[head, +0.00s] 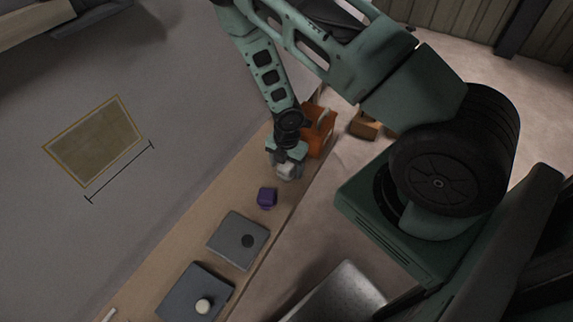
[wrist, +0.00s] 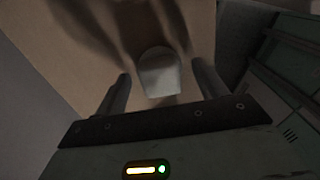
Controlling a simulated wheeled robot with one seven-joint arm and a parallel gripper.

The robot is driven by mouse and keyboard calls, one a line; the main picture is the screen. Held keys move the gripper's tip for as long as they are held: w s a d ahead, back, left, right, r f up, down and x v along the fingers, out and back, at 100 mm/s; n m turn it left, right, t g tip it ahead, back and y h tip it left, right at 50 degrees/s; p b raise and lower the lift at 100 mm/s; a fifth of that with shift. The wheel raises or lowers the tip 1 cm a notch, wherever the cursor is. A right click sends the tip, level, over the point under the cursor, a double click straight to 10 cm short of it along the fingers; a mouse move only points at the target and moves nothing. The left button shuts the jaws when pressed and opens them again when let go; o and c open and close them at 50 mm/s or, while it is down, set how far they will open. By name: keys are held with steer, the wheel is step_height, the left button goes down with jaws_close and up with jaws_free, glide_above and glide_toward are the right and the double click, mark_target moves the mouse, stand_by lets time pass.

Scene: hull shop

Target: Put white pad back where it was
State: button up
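The white pad (wrist: 158,74), a small pale rounded block, shows between my fingertips in the wrist view. My gripper (wrist: 161,76) is open around it, with a visible gap on each side. In the head view, my gripper (head: 285,167) is low over the far part of the narrow bench, and the pale pad (head: 286,171) shows at its tips, partly hidden. I cannot tell whether the pad rests on the bench.
A purple block (head: 267,197) is close to my gripper on the bench (head: 208,211). Nearer are a grey plate (head: 228,232) bearing a dark disc (head: 247,241) and a darker plate (head: 180,294) bearing a cream knob (head: 203,306). An orange box (head: 322,139) stands just beyond my gripper.

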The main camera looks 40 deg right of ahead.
mark_target(287, 166)
steer(key=shift+r, duration=0.1)
step_height(287, 166, up, 12)
steer(key=p, duration=0.5)
steer(key=a+r+m+t, duration=0.2)
steer(key=a+r+m, duration=0.5)
steer(key=a+r, duration=0.65)
steer(key=s+a+r+m+g, duration=0.1)
steer(key=s+a+r+m, duration=0.2)
steer(key=s+r, duration=0.3)
steer(key=s+a+r+m+g, duration=0.1)
steer(key=s+a+r+m, duration=0.3)
steer(key=s, duration=0.7)
step_height(287, 166, up, 3)
steer(key=shift+s+a+r+y, duration=0.15)
steer(key=shift+s+a+y, duration=0.2)
steer(key=shift+a, duration=0.7)
